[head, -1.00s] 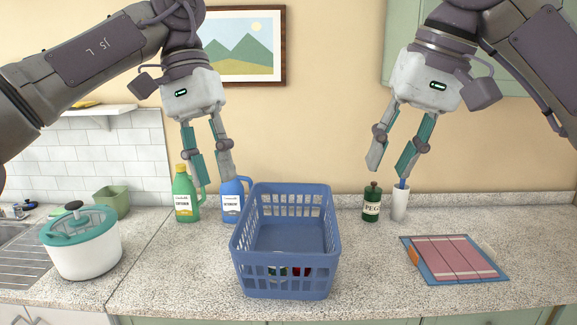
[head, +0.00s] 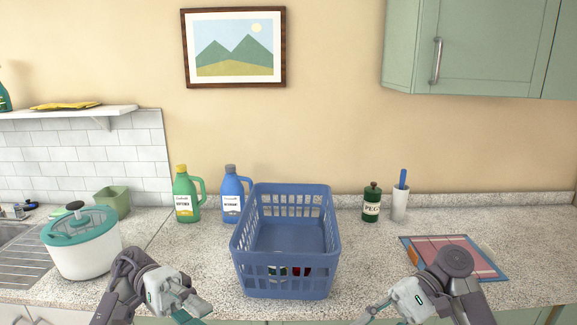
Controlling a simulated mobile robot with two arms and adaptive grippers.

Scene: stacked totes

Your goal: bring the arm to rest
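My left gripper (head: 197,312) is low at the bottom of the head view, in front of the counter and left of the blue basket. My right gripper (head: 368,314) is low at the bottom, right of the basket, its fingers cut off by the frame's lower edge. Neither gripper shows anything held. The finger gap of each is not clear enough to judge. The blue tote basket (head: 285,284) stands upright on the counter between the two arms, with small red and green things glimpsed through its front wall.
A white pot with teal lid (head: 84,255) stands left. Green (head: 184,200) and blue (head: 231,203) bottles stand behind the basket's left. A peg jar (head: 371,206) and white cup (head: 400,206) stand back right. Counter around the basket is partly clear.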

